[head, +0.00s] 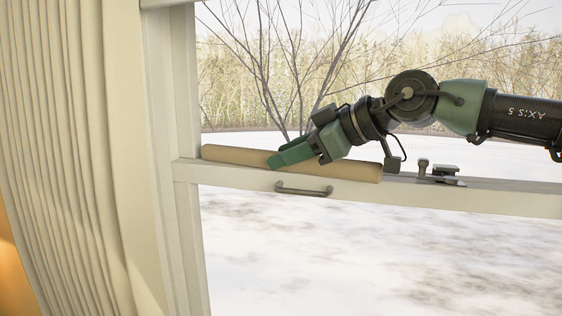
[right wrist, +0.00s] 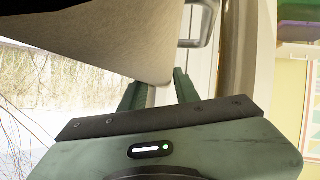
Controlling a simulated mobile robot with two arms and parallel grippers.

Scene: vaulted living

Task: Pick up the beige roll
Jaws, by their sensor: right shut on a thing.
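The beige roll (head: 345,171) is long and lies along the top of the window's middle rail in the head view, slightly tilted down to the right. My right gripper (head: 279,158) comes in from the right, with its green fingers shut on the roll left of its middle. In the right wrist view the roll (right wrist: 110,40) is large and close, and its lower edge reaches the fingers of my right gripper (right wrist: 158,84). The finger pads are partly hidden by the roll. My left gripper is not in view.
The white window rail (head: 450,198) carries a metal handle (head: 304,190) below the roll and a latch (head: 440,175) to its right. A pleated cream curtain (head: 75,150) hangs at the left, beside the window frame (head: 175,100). Snowy ground and bare branches show through the window.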

